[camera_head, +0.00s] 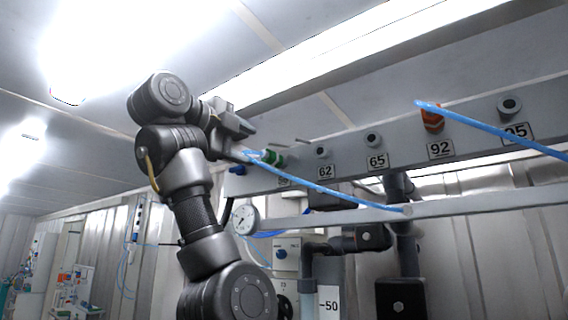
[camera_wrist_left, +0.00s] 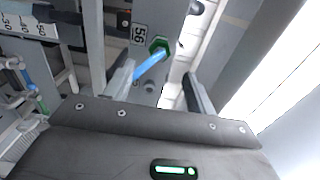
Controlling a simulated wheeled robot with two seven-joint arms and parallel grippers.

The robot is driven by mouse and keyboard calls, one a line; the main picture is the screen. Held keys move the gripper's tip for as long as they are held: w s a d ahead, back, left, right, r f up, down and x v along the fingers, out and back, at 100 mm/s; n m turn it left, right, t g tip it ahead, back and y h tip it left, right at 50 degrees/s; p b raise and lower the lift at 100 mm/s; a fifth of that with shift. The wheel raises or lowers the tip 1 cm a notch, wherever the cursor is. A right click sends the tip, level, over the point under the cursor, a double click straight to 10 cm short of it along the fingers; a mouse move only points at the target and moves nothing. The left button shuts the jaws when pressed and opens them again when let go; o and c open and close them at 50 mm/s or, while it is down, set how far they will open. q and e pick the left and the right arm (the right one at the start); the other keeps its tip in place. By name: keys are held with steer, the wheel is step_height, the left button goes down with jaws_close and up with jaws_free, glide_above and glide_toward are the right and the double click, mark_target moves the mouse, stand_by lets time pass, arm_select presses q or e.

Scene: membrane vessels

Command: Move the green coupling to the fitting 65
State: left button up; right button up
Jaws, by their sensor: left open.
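The green coupling (camera_head: 278,160) sits on a fitting at the left of the grey rail, above a label partly hidden in the head view. In the left wrist view the green coupling (camera_wrist_left: 158,46) is beside a label that seems to read 56, with a blue hose (camera_wrist_left: 150,66) coming out of it. My left gripper (camera_head: 246,141) is close to the coupling and hose. Its jaws (camera_wrist_left: 158,72) are open, with the hose end between or just beyond the fingertips; contact cannot be told. Fitting 65 (camera_head: 373,139) is a bare grey port above its label. My right gripper is out of view.
Bare fitting 62 (camera_head: 322,151) lies between the green coupling and fitting 65. An orange coupling (camera_head: 432,118) with a blue hose is on fitting 92. Another bare fitting (camera_head: 510,105) is at the right. The green coupling's hose runs to a lower rail (camera_head: 460,205). A gauge (camera_head: 244,219) hangs below.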

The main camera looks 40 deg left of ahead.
mark_target(262, 154)
arm_select(q)
steer(key=w+p, duration=0.1)
steer(key=w, duration=0.1)
steer(key=w+p, duration=0.3)
steer(key=w, duration=0.2)
steer(key=shift+w+a+f, duration=0.1)
steer(key=shift+a, duration=0.2)
steer(key=shift+w+a+p, duration=0.1)
steer(key=shift+w+p, duration=0.25)
steer(key=shift+w, duration=0.5)
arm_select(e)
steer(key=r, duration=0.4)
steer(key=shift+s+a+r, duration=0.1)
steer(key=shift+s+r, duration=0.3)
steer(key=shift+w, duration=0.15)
arm_select(q)
steer(key=shift+b, duration=0.5)
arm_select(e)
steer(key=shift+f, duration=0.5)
arm_select(q)
steer(key=shift+c, duration=0.3)
